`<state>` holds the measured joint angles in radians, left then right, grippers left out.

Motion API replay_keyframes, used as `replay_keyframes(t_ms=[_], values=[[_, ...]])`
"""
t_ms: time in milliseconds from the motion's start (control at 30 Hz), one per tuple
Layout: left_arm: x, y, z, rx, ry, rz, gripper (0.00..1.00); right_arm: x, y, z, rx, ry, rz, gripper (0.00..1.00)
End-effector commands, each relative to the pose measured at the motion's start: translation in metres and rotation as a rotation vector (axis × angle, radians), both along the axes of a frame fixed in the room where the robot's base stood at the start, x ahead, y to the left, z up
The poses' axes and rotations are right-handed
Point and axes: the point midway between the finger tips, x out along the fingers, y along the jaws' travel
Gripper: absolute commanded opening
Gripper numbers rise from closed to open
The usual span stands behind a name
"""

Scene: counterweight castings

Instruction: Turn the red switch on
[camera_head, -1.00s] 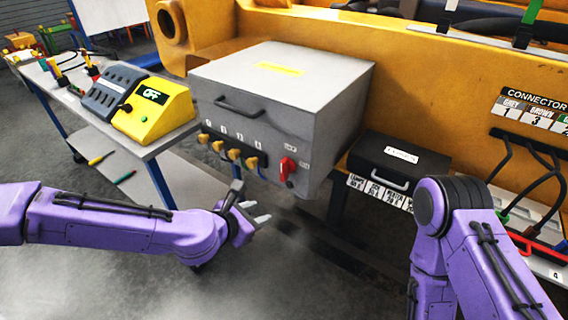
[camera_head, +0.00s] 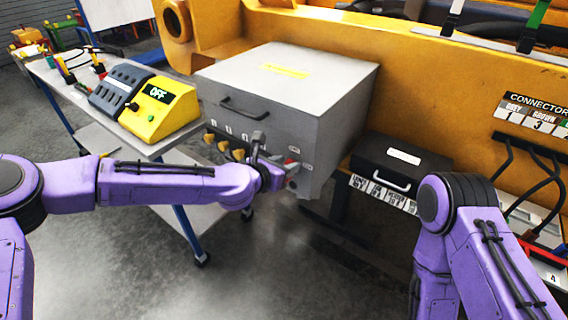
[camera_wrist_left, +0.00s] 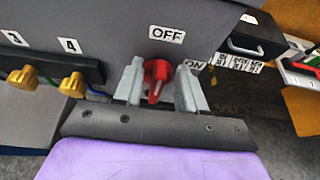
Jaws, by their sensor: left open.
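The red switch (camera_wrist_left: 157,79) is on the front of a grey box (camera_head: 290,80). In the left wrist view its handle stands near upright, with the OFF label (camera_wrist_left: 166,34) above it and the ON label (camera_wrist_left: 195,65) to its right. My left gripper (camera_head: 276,153) is open at the box front, one finger on each side of the switch. I cannot tell whether the fingers touch it. In the head view the gripper hides part of the switch (camera_head: 291,162). My right gripper is out of view; only its arm shows at the right.
Yellow knobs (camera_wrist_left: 73,84) numbered 3 and 4 sit left of the switch. A yellow unit with an OFF display (camera_head: 160,110) stands on a trolley at the left. A black case (camera_head: 400,163) lies to the right of the box. The floor below is clear.

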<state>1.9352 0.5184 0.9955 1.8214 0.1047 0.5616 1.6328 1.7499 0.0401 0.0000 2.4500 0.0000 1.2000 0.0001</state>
Motion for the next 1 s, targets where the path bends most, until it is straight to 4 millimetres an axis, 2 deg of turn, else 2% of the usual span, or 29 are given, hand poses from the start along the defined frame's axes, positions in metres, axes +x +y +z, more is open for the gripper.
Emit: replay_keyframes(t_ms=[67,200,667,1000], values=[[0.0,0.0,0.0,0.0,0.0,0.0,0.4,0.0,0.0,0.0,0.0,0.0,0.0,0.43],[0.0,0.0,0.0,0.0,0.0,0.001,0.0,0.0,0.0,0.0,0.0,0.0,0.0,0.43],[-0.001,-0.001,-0.001,0.047,-0.034,0.001,0.0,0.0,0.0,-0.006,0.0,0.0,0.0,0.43],[-0.007,-0.008,-0.006,0.251,-0.183,-0.001,0.0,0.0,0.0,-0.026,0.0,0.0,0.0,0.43]])
